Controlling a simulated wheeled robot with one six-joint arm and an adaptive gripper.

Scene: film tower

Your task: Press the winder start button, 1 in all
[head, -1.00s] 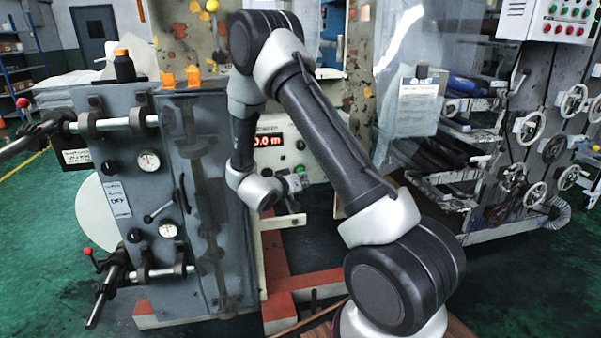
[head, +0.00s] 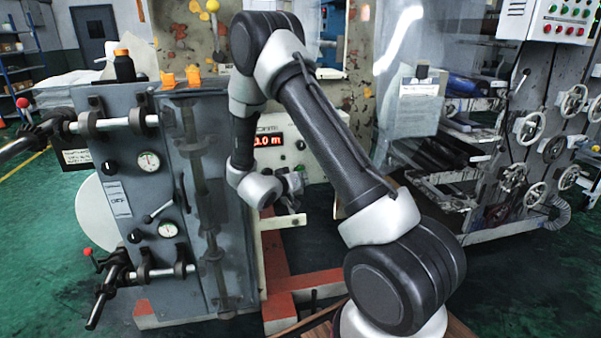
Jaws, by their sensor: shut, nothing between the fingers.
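The winder's pale control panel (head: 318,160) is in the middle of the head view, partly behind my arm. Its red digital display (head: 268,140) reads about 3.0 m, its left end close to or behind my arm. A dark knob (head: 300,145) sits right of the display. A green button (head: 299,169) shows low on the panel, just above my gripper. My gripper (head: 296,183) is shut and empty, small in view, in front of the panel's lower part. I cannot tell whether it touches the button.
A grey cabinet (head: 130,215) with gauges, levers and protruding bars stands left of my arm. A red frame base (head: 285,300) lies below the panel. At right are a machine with handwheels (head: 533,195) and a box of coloured buttons (head: 565,22). Green floor is open at lower right.

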